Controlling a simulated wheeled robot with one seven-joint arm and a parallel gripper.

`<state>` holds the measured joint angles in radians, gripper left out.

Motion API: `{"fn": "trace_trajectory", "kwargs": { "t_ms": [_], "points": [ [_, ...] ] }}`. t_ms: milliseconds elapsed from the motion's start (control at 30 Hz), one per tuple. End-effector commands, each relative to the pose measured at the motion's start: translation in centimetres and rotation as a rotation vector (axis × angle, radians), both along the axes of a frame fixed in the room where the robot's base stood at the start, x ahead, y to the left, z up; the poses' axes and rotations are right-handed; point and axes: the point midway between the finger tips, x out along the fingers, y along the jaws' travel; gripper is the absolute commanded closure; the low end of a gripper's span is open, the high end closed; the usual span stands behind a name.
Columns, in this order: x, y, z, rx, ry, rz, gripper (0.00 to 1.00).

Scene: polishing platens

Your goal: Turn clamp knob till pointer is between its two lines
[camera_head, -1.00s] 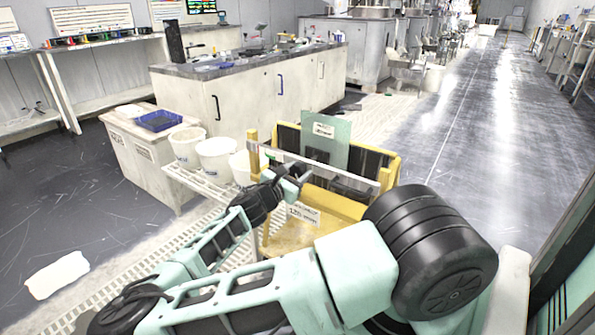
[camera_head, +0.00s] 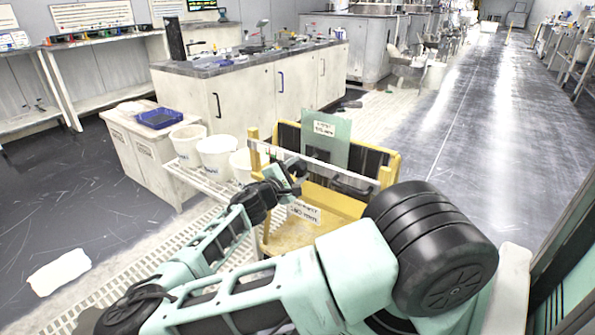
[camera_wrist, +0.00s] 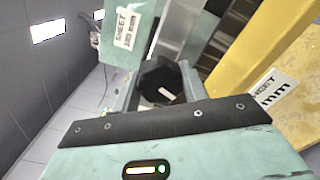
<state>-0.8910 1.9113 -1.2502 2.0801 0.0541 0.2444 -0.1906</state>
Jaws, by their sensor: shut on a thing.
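The black clamp knob (camera_wrist: 158,80) shows in the middle of the wrist view, with a short white pointer mark (camera_wrist: 165,93) on its face. My gripper (camera_wrist: 160,88) is shut on the knob, one finger on each side of it. In the head view my gripper (camera_head: 287,178) is at the left part of the silver bar (camera_head: 320,171) across the yellow stand (camera_head: 386,178). The knob is hidden there by my gripper. I cannot make out the two lines in either view.
A pale green sheet (camera_head: 327,150) with a label stands upright behind the bar. It also shows in the wrist view (camera_wrist: 118,48). White buckets (camera_head: 217,158) stand on a rack to the left. A cabinet bench (camera_head: 250,95) is behind. The aisle at right is clear.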

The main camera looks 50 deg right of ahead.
Motion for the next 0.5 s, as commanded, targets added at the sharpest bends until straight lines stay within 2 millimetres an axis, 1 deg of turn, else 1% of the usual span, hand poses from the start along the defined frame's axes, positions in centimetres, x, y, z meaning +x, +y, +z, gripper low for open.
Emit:
{"fn": "trace_trajectory", "kwargs": {
  "t_ms": [200,500],
  "points": [
    [-0.08,-0.02,0.01,0.003,-0.043,-0.002,0.79],
    [-0.1,-0.02,0.01,0.004,-0.051,-0.002,0.79]
  ]
}}
